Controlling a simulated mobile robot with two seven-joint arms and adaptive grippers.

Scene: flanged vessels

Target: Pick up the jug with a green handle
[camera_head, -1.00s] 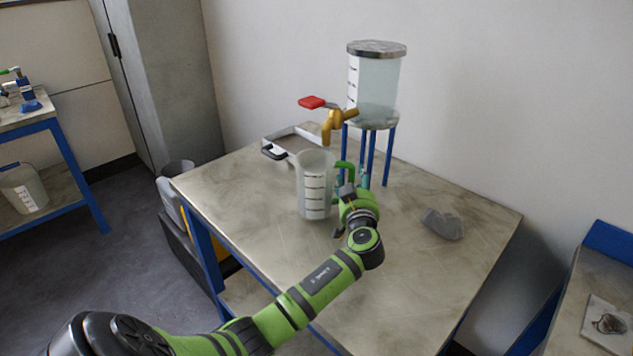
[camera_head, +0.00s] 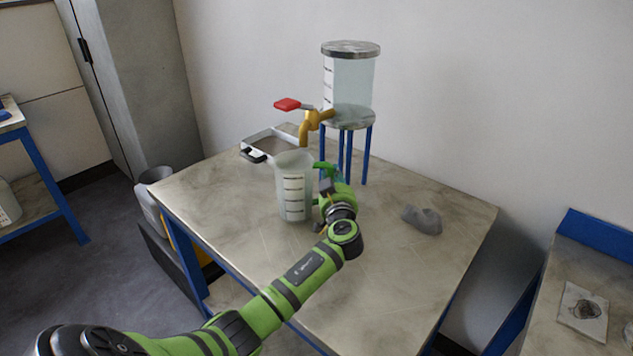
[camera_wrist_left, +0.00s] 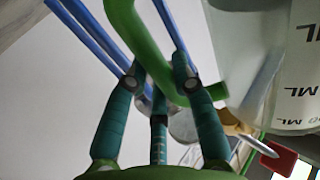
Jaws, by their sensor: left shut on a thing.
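The jug (camera_head: 294,190) is translucent with a white measuring scale and stands upright on or just above the table; I cannot tell which. Its green handle (camera_head: 318,167) is on its right side. My left gripper (camera_head: 325,178) is at the handle, to the right of the jug, and is shut on it. In the left wrist view the teal fingers of my left gripper (camera_wrist_left: 160,85) close around the green handle (camera_wrist_left: 127,28), and the jug's wall with its scale (camera_wrist_left: 298,85) fills the right side. My right gripper is not in view.
Behind the jug, a lidded tank (camera_head: 352,85) stands on a blue-legged stand (camera_head: 348,150), its brass tap (camera_head: 312,120) near the jug's rim. A tray (camera_head: 268,148) lies at the back left, a grey lump (camera_head: 422,219) at right. The table's front (camera_head: 340,290) is clear.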

